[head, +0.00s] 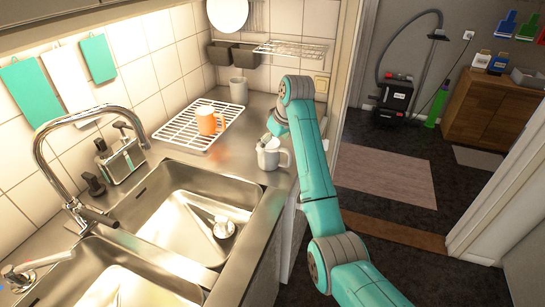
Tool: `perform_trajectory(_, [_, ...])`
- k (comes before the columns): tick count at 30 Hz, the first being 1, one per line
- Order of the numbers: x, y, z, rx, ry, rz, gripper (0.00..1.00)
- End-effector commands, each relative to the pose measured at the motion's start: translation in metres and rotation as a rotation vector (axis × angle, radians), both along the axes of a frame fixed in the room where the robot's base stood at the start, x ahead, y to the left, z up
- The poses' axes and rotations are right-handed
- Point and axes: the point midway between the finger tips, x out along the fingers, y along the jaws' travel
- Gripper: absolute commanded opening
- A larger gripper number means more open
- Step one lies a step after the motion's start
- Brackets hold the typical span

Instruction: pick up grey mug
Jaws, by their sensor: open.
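A light grey mug (269,158) stands upright on the steel counter, right of the sink, with its handle to the right. My gripper (267,140) is open at the mug's rim, pointing down from the end of my teal arm. The fingers are small and partly hidden, so I cannot tell whether they touch the mug or reach inside it. A second grey cup (238,90) stands at the back of the counter near the tiled wall, with no handle showing.
An orange mug (207,121) stands on a white wire rack (183,130) left of my gripper. The double sink (160,215) lies in front, with a tall curved tap (40,150). A doorway and open floor (390,190) are to the right.

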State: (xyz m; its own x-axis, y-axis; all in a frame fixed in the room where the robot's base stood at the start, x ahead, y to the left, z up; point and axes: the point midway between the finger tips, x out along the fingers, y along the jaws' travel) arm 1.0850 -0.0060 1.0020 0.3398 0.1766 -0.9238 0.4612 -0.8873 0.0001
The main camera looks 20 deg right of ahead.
Motion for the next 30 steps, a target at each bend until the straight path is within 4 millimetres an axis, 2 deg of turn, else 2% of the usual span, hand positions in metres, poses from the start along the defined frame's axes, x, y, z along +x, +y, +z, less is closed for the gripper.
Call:
perform_trajectory(3, [0.005, 0.006, -0.018, 0.0, 0.004, 0.001, 1.0])
perform_trajectory(7, [0.01, 0.008, -0.031, 0.0, 0.004, 0.001, 1.0])
perform_trajectory(17, [0.013, 0.009, -0.037, 0.0, 0.001, 0.0, 1.0])
perform_trajectory(25, [0.013, 0.009, -0.036, 0.0, 0.001, 0.0, 0.33])
perform_trajectory(26, [0.013, 0.009, -0.036, 0.0, 0.001, 0.0, 0.29])
perform_trajectory(30, [0.013, 0.009, -0.036, 0.0, 0.0, 0.0, 0.29])
